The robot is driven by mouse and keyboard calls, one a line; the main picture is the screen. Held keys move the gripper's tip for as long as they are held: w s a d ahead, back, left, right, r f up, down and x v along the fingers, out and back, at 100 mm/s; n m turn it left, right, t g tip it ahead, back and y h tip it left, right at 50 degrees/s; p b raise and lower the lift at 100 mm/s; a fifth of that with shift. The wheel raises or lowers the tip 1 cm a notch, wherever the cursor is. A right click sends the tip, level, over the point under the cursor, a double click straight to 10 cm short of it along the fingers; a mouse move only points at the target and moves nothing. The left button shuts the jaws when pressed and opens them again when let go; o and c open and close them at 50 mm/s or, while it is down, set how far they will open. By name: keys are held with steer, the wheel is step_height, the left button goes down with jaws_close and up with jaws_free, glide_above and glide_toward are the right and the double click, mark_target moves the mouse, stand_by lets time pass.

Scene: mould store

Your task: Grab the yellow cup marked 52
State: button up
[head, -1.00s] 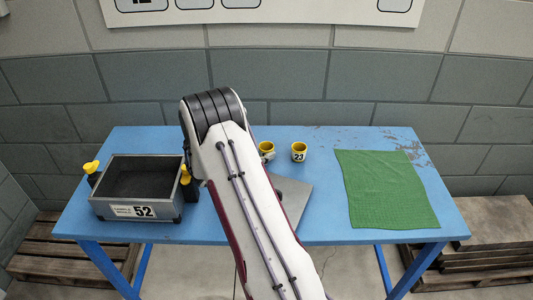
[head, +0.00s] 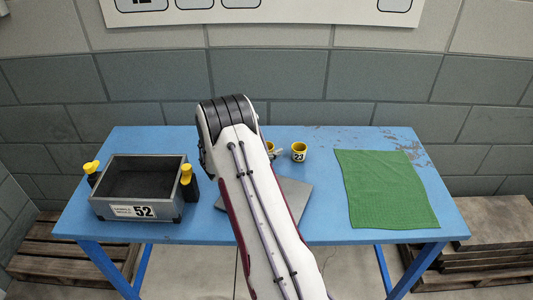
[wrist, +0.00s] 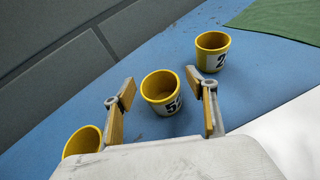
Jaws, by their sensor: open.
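The yellow cup marked 52 (wrist: 160,100) stands upright on the blue table in the middle of the wrist view, its black-on-white number partly turned away to the right. In the head view only a sliver of a yellow cup (head: 270,147) shows beside my arm, left of the cup marked 23. My gripper (wrist: 161,92) is open and empty in the wrist view, with one finger on each side of the cup's image. I cannot tell whether either finger touches it. My arm hides the gripper in the head view.
The yellow cup marked 23 (head: 299,152) stands close by on the right. Another yellow cup (wrist: 82,142) is partly hidden at lower left in the wrist view. A dark box marked 52 (head: 104,208), a grey plate (head: 294,194) and a green cloth (head: 385,190) lie on the table (head: 328,228).

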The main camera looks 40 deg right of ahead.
steer(key=c, duration=1.2)
steer(key=shift+r, duration=0.1)
steer(key=shift+s+a+r, duration=0.1)
steer(key=shift+a+r, duration=0.05)
steer(key=shift+r, duration=0.15)
step_height(320, 180, up, 6)
steer(key=s+a, duration=1.4)
steer(key=shift+r, duration=0.15)
stand_by(0.3)
